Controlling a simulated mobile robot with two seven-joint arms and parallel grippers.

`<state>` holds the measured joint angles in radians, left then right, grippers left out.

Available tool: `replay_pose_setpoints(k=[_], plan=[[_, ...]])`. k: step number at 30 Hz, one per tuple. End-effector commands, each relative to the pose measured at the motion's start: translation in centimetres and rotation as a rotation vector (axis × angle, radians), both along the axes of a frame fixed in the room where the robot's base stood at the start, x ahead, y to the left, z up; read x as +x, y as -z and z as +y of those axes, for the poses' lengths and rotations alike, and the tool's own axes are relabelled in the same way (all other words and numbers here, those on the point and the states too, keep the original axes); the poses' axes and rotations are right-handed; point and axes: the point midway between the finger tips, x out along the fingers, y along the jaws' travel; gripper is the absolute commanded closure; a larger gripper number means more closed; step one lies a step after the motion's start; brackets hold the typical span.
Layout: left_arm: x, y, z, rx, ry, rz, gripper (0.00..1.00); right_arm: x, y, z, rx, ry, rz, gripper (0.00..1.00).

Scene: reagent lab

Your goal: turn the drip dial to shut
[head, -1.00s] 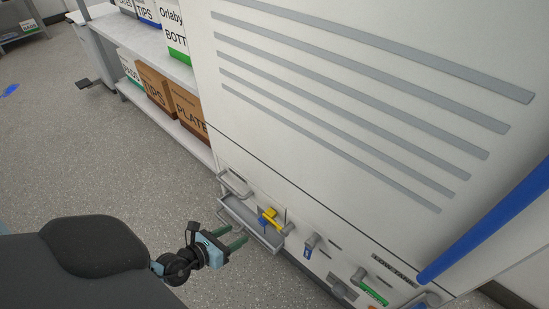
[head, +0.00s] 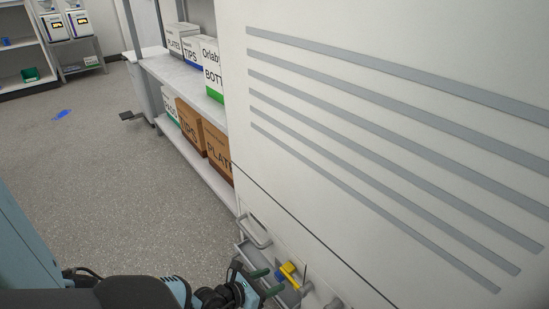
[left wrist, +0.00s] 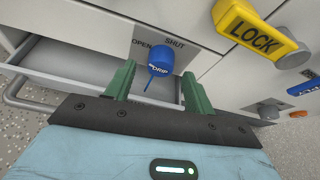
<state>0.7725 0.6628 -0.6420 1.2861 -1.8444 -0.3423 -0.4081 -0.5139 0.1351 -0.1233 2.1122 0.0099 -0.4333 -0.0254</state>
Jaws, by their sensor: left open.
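The blue drip dial (left wrist: 160,60) is in the left wrist view, on a grey plate marked OPEN at left and SHUT at right. A thin blue pointer on it points down and slightly left in that view. My left gripper (left wrist: 158,72) is open, with its green fingers on either side of the dial; I cannot tell whether they touch it. In the head view my left gripper (head: 267,282) is at the bottom, beside the cabinet front, and the dial is barely visible. My right gripper is not in view.
A yellow LOCK handle (left wrist: 258,27) sticks out close to the right of the dial; it also shows in the head view (head: 289,274). Shelves with boxes (head: 190,135) stand left of the cabinet. Open floor is at left.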

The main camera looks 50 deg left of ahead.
Motion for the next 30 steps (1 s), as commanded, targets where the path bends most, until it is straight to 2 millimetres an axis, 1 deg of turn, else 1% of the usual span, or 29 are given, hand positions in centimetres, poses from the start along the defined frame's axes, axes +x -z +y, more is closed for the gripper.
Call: replay_pose_setpoints(k=[1, 3, 6, 15, 20, 25, 26, 30], plan=[[0.6, 0.4, -0.1, 0.0, 0.0, 0.0, 0.46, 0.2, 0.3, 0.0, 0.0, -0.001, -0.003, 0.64], [1.2, 0.6, -0.2, -0.001, 0.0, 0.0, 0.46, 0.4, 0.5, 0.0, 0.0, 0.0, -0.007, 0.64], [1.6, 0.7, -0.2, -0.001, 0.0, 0.001, 0.46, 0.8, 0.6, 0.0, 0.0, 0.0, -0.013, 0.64], [1.8, 0.7, -0.3, -0.001, 0.0, 0.001, 0.46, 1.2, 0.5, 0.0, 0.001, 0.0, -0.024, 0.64], [1.8, 0.7, -0.3, -0.001, 0.0, 0.001, 0.67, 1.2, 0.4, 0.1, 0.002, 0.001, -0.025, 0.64], [1.8, 0.7, -0.3, -0.001, 0.0, 0.001, 0.89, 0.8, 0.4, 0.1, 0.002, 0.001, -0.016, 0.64], [1.8, 0.7, -0.3, -0.001, 0.0, 0.001, 0.91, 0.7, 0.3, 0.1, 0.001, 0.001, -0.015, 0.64], [1.7, 0.7, -0.3, 0.005, 0.0, 0.001, 0.91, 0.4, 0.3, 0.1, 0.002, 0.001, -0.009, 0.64]])
